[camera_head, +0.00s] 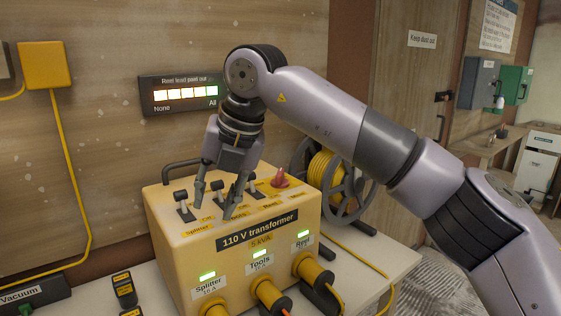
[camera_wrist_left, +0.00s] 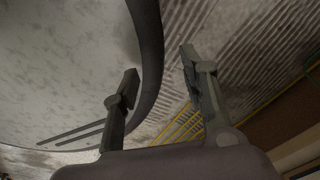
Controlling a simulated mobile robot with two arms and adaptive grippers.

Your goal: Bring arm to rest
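My right arm comes in from the right in the head view and bends down over the yellow 110 V transformer (camera_head: 185,262). Its gripper (camera_head: 214,210) points down with its fingers apart, over the transformer's top near the black switch levers (camera_head: 183,205). I cannot tell whether a fingertip touches the top or a lever. Nothing shows held in it.
A cable reel (camera_head: 335,180) stands right behind the transformer. A lit panel (camera_head: 180,93) hangs on the wall behind. Yellow plugs (camera_head: 270,295) fill the transformer's front. A red knob (camera_head: 280,179) sits on top. In the left wrist view, a large grey round surface (camera_wrist_left: 60,60) lies near the left gripper.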

